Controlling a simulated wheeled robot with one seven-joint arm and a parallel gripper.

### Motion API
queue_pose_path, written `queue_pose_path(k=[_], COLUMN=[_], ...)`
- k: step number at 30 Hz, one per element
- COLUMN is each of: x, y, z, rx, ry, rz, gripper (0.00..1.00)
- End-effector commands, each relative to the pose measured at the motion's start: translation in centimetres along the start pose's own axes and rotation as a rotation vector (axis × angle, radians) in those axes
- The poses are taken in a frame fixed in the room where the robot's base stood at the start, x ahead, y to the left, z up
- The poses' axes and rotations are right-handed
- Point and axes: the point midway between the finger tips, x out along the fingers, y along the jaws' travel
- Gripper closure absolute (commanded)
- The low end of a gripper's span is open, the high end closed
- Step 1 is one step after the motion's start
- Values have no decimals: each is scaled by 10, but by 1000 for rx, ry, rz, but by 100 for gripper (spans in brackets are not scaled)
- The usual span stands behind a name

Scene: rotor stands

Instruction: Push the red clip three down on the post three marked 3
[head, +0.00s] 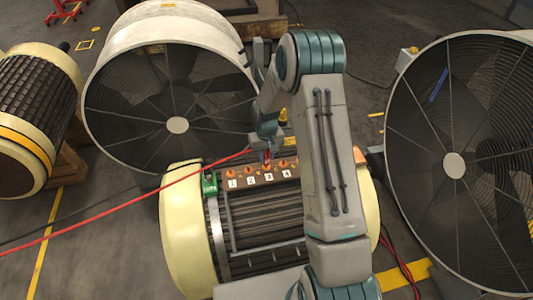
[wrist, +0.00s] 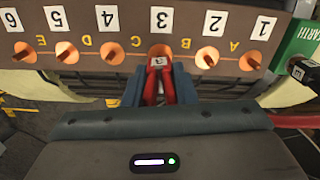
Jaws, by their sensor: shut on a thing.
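The red clip three (wrist: 158,84) is between the two fingers of my gripper (wrist: 159,78) in the wrist view, with a small white tag on its top. My gripper is shut on it. The clip's tip is at the orange socket of post three (wrist: 159,49), by the white label 3 (wrist: 161,20). The clip hides most of that post, and I cannot tell how far down it sits. In the head view my gripper (head: 267,151) is above the terminal strip (head: 221,174), over the socket by label 3 (head: 268,176).
Posts with bare copper pins stand on both sides, such as post two (wrist: 207,57) and post four (wrist: 112,52). A green EARTH block (wrist: 297,41) with a black clip (wrist: 303,70) is at the strip's end. A red cable (head: 130,204) runs left. Large fans flank the rotor.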

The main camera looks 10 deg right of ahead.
Motion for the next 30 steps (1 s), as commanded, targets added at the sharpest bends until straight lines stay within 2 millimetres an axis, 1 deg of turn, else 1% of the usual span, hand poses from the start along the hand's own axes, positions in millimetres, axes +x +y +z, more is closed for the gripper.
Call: queue_pose_path(k=[1,4,17,30], x=[5,8,9,15], y=[0,0,0,0], z=[0,0,0,0], rx=[0,0,0,0], ry=[1,1,1,1], rz=[0,0,0,0], gripper=[100,100,100,100])
